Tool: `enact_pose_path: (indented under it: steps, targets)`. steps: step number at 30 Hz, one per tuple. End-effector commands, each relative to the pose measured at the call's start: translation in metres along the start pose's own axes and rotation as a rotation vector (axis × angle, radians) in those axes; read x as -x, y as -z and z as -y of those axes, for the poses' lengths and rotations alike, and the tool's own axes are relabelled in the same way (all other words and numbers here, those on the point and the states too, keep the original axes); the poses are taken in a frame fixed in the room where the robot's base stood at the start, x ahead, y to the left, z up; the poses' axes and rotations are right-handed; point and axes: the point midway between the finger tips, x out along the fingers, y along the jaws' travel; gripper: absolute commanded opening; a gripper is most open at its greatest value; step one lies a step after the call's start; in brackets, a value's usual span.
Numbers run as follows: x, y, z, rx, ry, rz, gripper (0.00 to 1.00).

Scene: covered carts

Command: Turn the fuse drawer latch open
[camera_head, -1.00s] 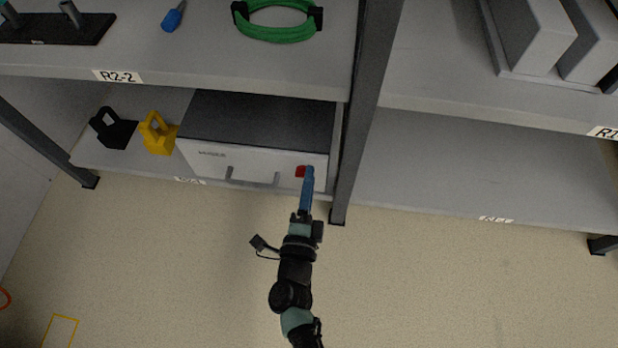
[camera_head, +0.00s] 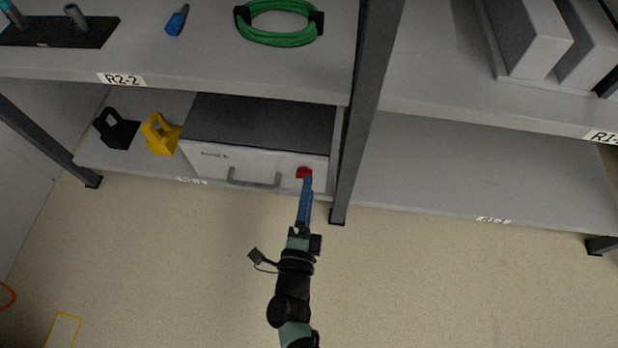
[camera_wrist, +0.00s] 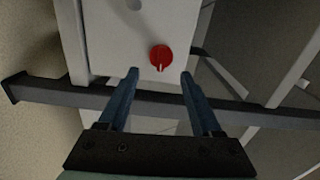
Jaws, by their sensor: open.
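The fuse drawer unit (camera_head: 255,125) is a box with a dark top and light front on the lower shelf, with a grey bar handle (camera_head: 253,183) on its front. The red latch knob (camera_head: 303,172) sits at the right end of that front. In the wrist view the round red knob (camera_wrist: 161,57) has a pale mark at its lower edge. My gripper (camera_head: 307,178) has blue fingers and is just in front of the knob. In the wrist view my gripper (camera_wrist: 160,75) is open, its fingertips either side of and short of the knob. Nothing is between the fingers.
A yellow object (camera_head: 160,134) and a black object (camera_head: 116,129) stand left of the unit. A dark shelf post (camera_head: 352,150) rises close on the right. The upper shelf (camera_head: 200,65) overhangs behind, holding a green cable coil (camera_head: 279,38). The floor in front is clear.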

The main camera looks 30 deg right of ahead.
Motion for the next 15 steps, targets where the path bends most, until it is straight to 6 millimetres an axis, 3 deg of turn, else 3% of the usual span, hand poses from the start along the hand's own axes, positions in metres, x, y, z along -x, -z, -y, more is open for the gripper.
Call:
enact_pose_path:
  steps: [9, 15]
  targets:
    - [0.072, 0.0, 0.003, 0.002, -0.004, 0.002, 0.66]
    - [0.097, 0.0, 0.001, 0.001, -0.003, 0.002, 0.66]
